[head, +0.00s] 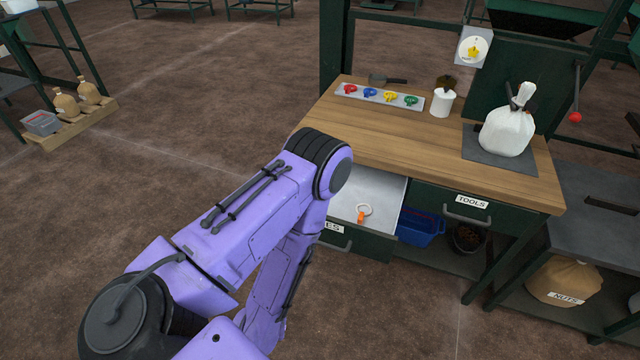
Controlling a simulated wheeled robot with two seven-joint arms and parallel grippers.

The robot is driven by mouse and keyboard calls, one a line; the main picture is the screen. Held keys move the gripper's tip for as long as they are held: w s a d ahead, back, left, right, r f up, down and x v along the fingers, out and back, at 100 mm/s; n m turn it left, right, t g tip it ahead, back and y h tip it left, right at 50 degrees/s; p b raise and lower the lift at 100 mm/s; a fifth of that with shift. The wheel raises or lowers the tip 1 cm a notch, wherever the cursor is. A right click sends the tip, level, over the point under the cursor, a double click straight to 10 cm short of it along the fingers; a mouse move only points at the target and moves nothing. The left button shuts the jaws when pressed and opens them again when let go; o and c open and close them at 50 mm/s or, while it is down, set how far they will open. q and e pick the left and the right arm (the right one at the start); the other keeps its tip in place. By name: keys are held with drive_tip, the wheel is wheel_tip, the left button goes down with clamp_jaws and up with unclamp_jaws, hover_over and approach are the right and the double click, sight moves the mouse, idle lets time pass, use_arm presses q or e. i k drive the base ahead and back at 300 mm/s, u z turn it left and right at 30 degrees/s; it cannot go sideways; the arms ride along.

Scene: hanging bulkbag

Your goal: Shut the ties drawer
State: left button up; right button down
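The ties drawer (383,190) stands pulled out from under the left part of the wooden workbench. Its pale inside shows, with a small orange and white ring-shaped item (362,213) lying in it. On its green front, the label (334,229) shows only "ES", the rest hidden by my purple arm, and part of a handle (338,246) shows below. My arm comes in from the lower left, with its elbow beside the drawer's left side and its forearm running down. I cannot tell whether it touches the drawer. Neither gripper is in view.
The tools drawer (466,204) is shut at the right. On the benchtop (400,143) are a tray (378,97) of coloured items, a white cup (442,103) and a white bag (507,132). A blue bin (420,228) sits below.

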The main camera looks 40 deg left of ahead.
sight(374, 239)
drive_tip(key=u, duration=1.15)
drive_tip(key=i, duration=0.45)
drive_tip(key=z, duration=0.1)
